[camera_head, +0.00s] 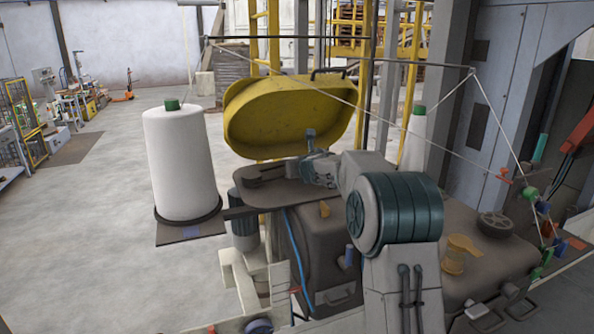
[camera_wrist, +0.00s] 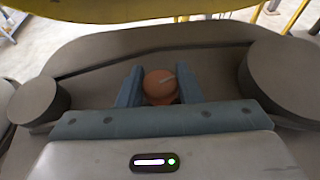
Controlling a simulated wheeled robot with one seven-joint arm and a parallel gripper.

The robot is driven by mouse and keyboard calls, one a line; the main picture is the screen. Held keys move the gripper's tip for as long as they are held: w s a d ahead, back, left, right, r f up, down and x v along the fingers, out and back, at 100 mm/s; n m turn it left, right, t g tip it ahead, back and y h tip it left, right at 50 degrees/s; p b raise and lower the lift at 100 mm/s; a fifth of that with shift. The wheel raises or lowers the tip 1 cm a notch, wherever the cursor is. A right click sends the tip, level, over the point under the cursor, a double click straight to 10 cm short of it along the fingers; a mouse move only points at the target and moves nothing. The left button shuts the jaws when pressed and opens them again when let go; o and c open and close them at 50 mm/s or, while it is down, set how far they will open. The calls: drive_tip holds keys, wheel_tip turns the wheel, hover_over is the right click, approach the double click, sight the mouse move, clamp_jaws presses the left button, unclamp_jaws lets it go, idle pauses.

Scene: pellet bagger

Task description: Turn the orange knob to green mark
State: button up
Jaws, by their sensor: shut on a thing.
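The orange knob (camera_wrist: 160,86) is in the wrist view, upright between the two blue-grey fingers of my gripper (camera_wrist: 160,90). The gripper is shut on it, with one finger on each side. A short pale pointer line on the knob's top slants toward the upper right. The green mark cannot be made out in either view. In the head view my own arm and wrist reach over the machine's dark top plate (camera_head: 265,190), and the knob is hidden there.
Two round pulleys (camera_wrist: 38,100) (camera_wrist: 284,75) flank the knob, joined by a belt behind it. A raised yellow cover (camera_head: 290,117) stands behind the plate. A white thread cone (camera_head: 180,155) stands at left, and threads run overhead to the right.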

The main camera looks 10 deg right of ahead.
drive_tip(key=m+h+p, duration=0.2)
drive_tip(key=h, duration=0.1)
drive_tip(key=shift+a+r+m, duration=0.2)
drive_tip(key=shift+a+m, duration=0.1)
drive_tip(key=m+h+p, duration=0.3)
drive_tip(key=h, duration=0.1)
drive_tip(key=shift+d+g+p, duration=0.1)
drive_tip(key=shift+g+p, duration=0.2)
drive_tip(key=shift+g, duration=0.1)
drive_tip(key=m+g+h+p, duration=0.2)
drive_tip(key=m+h+p, duration=0.1)
drive_tip(key=m+p, duration=0.1)
drive_tip(key=shift+d+f+h, duration=0.1)
drive_tip(key=shift+h, duration=0.5)
drive_tip(key=o, duration=1)
drive_tip(key=shift+f, duration=0.1)
drive_tip(key=shift+c, duration=0.2)
drive_tip(key=b+v, duration=0.2)
drive_tip(key=v, duration=0.5)
drive_tip(key=b+v, duration=0.2)
drive_tip(key=v, duration=0.5)
drive_tip(key=shift+w+r, duration=0.2)
